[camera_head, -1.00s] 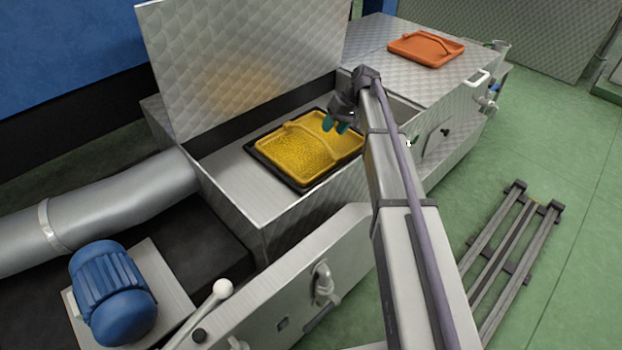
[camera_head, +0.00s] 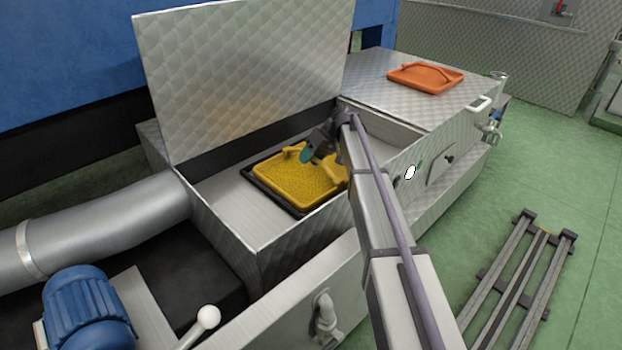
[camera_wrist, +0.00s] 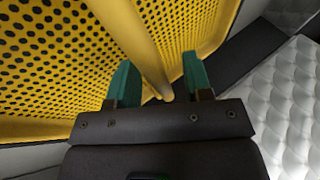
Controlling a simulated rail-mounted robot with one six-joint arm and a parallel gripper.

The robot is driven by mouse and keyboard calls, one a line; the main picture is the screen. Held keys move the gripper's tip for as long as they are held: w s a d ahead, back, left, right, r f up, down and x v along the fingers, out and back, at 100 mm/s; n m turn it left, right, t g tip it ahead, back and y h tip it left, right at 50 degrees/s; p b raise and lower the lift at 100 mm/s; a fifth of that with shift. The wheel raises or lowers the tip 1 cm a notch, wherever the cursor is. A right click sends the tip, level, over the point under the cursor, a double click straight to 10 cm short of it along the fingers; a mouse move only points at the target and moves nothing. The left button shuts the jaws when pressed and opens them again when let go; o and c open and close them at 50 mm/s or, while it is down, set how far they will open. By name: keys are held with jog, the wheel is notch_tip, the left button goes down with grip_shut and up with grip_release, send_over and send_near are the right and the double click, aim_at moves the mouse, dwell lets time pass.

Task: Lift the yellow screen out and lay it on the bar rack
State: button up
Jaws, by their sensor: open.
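The yellow screen (camera_head: 290,184) lies flat in a black frame (camera_head: 262,180) inside the open metal box. It is perforated and has a raised handle bar across it. My gripper (camera_head: 312,155) is over the screen, partly hidden by my arm. In the wrist view, my gripper's green fingers (camera_wrist: 155,80) are open, one on each side of the yellow handle bar (camera_wrist: 140,40). I cannot tell whether they touch it. The bar rack (camera_head: 520,275), with grey parallel rails and dark end blocks, is on the green floor at the right.
The box's quilted metal lid (camera_head: 240,75) stands open behind the screen. An orange screen (camera_head: 426,77) lies on the closed cover at the back right. A blue motor (camera_head: 88,310) and a silver duct (camera_head: 90,230) are at the left. Green floor is clear around the rack.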

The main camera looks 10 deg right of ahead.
jog(key=shift+x, duration=1)
jog(key=shift+d+r, duration=0.1)
grip_shut()
